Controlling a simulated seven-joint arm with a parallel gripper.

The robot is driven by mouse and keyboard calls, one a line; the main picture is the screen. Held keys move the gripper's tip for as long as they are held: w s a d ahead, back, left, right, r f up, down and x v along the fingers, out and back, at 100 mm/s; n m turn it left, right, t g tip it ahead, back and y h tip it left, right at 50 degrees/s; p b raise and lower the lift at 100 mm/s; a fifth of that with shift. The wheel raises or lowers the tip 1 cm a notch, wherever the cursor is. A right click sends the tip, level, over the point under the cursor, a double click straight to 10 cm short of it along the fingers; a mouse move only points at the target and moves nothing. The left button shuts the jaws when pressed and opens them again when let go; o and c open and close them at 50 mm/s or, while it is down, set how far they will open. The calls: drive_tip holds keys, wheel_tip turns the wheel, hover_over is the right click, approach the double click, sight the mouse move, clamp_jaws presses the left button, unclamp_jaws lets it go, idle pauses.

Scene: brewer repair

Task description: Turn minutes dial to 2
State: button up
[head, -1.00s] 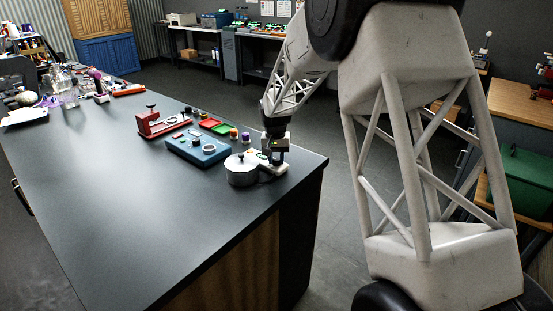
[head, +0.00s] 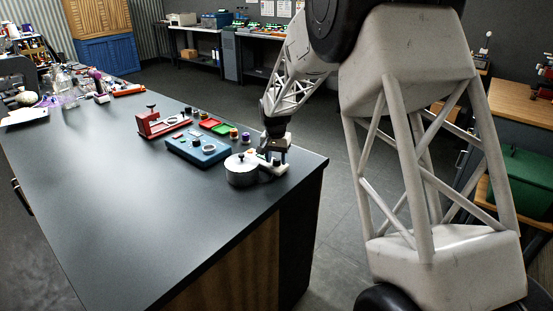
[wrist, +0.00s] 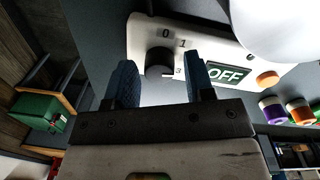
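The brewer, a silver-white round pot (head: 241,170) with a white control panel (head: 272,168), stands near the table's right corner. In the wrist view the panel (wrist: 140,35) carries a black dial (wrist: 158,60) with 0, 1 and 3 readable around it. A 2 is not readable, and the dial's pointer is hard to make out. A green display (wrist: 225,75) reads OFF. My gripper (wrist: 161,72) is open, with one blue finger to each side of the dial in the picture and visible gaps. In the head view my gripper (head: 273,154) is over the panel.
An orange button (wrist: 267,79) sits on the panel beside the display. A blue tray (head: 197,151), a red stand (head: 160,124), green and red trays and small coloured jars stand behind the brewer. The table's front left is clear.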

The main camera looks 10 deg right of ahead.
sight(276, 159)
drive_tip(key=shift+o, duration=0.4)
drive_tip(key=shift+a+r, duration=0.15)
drive_tip(key=shift+r, duration=3.7)
